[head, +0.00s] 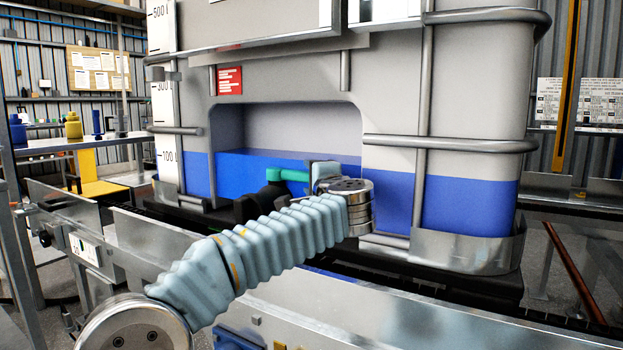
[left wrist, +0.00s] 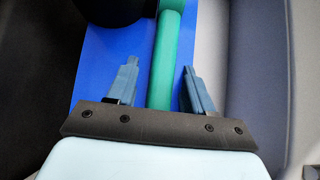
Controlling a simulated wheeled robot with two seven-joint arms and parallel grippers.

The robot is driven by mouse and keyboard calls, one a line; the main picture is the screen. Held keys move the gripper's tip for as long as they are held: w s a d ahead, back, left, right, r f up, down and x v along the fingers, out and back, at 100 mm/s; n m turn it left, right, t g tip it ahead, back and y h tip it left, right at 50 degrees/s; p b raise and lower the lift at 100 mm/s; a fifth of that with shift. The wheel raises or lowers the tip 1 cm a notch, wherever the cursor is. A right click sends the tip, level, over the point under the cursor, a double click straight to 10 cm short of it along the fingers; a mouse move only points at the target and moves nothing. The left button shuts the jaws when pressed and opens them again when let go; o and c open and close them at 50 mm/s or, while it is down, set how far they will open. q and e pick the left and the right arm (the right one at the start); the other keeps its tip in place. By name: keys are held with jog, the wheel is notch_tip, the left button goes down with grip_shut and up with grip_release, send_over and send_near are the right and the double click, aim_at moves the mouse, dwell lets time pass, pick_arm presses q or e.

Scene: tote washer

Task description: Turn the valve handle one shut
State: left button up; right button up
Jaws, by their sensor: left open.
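The valve handle is a green bar (head: 289,175) in front of the tank's recess, beside a black valve body (head: 273,190). In the left wrist view the green handle (left wrist: 166,62) runs lengthwise between the two blue-grey fingers of my left gripper (left wrist: 158,88). The fingers are open, one on each side, with a gap visible to the handle. In the head view my left arm reaches in from the lower left and its wrist hides the fingers and part of the handle. My right gripper is in neither view.
The big grey tank (head: 470,100) with blue liquid stands in a cage of metal bars (head: 450,144). A metal rail (head: 330,305) runs along the front. A bench (head: 85,143) with a yellow container (head: 73,126) is at the back left.

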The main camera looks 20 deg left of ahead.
pick_arm(q)
jog(key=v, duration=1.3)
jog(key=shift+s, duration=0.15)
jog(key=shift+d, duration=0.1)
